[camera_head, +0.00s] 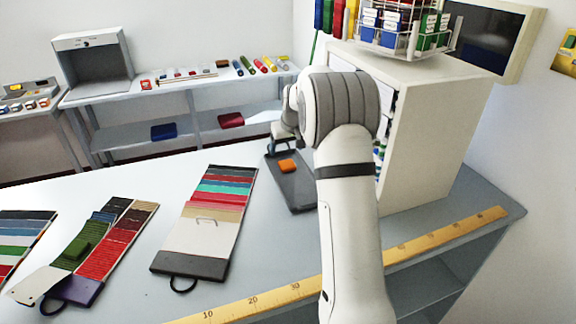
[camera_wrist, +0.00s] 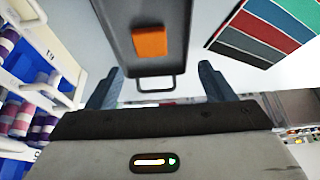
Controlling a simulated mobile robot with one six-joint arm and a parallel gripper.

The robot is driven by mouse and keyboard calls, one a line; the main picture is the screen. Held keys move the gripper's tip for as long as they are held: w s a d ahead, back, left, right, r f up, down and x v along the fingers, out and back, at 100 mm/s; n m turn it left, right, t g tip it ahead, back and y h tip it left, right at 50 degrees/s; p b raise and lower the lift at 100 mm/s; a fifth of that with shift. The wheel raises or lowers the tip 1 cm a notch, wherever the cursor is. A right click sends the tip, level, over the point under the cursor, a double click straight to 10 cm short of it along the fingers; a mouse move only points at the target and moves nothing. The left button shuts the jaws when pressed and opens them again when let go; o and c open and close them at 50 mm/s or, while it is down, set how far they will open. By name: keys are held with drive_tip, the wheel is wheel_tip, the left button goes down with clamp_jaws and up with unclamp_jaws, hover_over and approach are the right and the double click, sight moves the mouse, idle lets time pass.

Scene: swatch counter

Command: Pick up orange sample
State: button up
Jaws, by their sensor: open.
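The orange sample (camera_head: 287,166) is a small orange block lying on a dark grey tray (camera_head: 296,193) on the counter. In the wrist view the orange sample (camera_wrist: 150,43) lies in the tray (camera_wrist: 118,48), beyond my fingertips and between their lines. My gripper (camera_wrist: 160,80) is open and empty, with its two blue-grey fingers apart and the tray's wire handle (camera_wrist: 155,90) showing between them. In the head view my gripper (camera_head: 284,145) is just behind the orange sample, partly hidden by my own arm.
A striped swatch board (camera_head: 212,213) lies left of the tray; it also shows in the wrist view (camera_wrist: 262,35). A white cabinet (camera_head: 432,130) stands close on the right. A yellow ruler (camera_head: 440,237) runs along the front edge.

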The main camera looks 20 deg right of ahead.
sight(287, 163)
drive_tip(key=p+x, duration=0.1)
drive_tip(key=x, duration=0.2)
drive_tip(key=d+p+x, duration=0.1)
drive_tip(key=x, duration=0.2)
drive_tip(key=w+p+x, duration=0.1)
drive_tip(key=x, duration=0.2)
drive_tip(key=shift+d, duration=0.3)
drive_tip(key=shift+w+f, duration=0.15)
drive_tip(key=shift+f, duration=0.25)
drive_tip(key=shift+c, duration=0.4)
drive_tip(key=c, duration=0.9)
